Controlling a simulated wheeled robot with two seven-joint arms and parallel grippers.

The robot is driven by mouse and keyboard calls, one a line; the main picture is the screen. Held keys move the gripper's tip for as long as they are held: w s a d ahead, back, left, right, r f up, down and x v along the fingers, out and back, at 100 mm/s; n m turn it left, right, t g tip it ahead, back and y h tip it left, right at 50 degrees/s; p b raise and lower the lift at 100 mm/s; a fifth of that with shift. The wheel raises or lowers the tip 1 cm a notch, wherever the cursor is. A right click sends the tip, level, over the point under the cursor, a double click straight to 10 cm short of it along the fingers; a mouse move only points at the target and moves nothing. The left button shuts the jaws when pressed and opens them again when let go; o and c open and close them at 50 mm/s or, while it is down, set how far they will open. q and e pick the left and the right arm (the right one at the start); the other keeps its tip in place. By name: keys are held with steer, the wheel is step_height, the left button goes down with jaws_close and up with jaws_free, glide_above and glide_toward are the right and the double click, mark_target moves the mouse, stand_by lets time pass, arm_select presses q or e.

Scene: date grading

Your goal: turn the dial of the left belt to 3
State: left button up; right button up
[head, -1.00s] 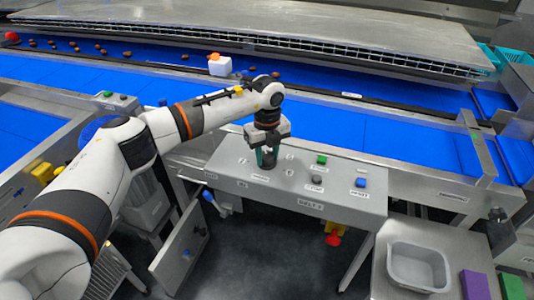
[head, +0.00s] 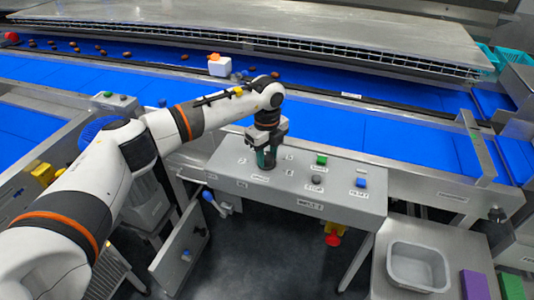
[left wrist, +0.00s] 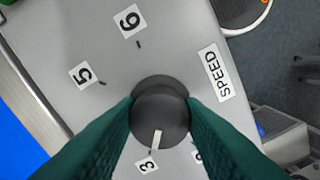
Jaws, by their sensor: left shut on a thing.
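The dial (left wrist: 160,112) is a dark round knob on the grey control panel (head: 335,178), seen from above in the left wrist view. In the head view the fingers mostly hide the dial. My right gripper is not in view.
A green button (head: 321,159), a grey button (head: 317,180) and a blue button (head: 361,182) sit right of the dial. Blue belts (head: 390,138) run behind the panel. A grey tray (head: 418,268) stands at the lower right. A red knob (head: 333,240) hangs below the panel.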

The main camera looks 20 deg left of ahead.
mark_target(267, 156)
arm_select(q)
steer(key=o, duration=1)
steer(key=shift+r, duration=0.1)
step_height(267, 156, up, 12)
steer(key=b, duration=0.2)
steer(key=shift+b, duration=0.4)
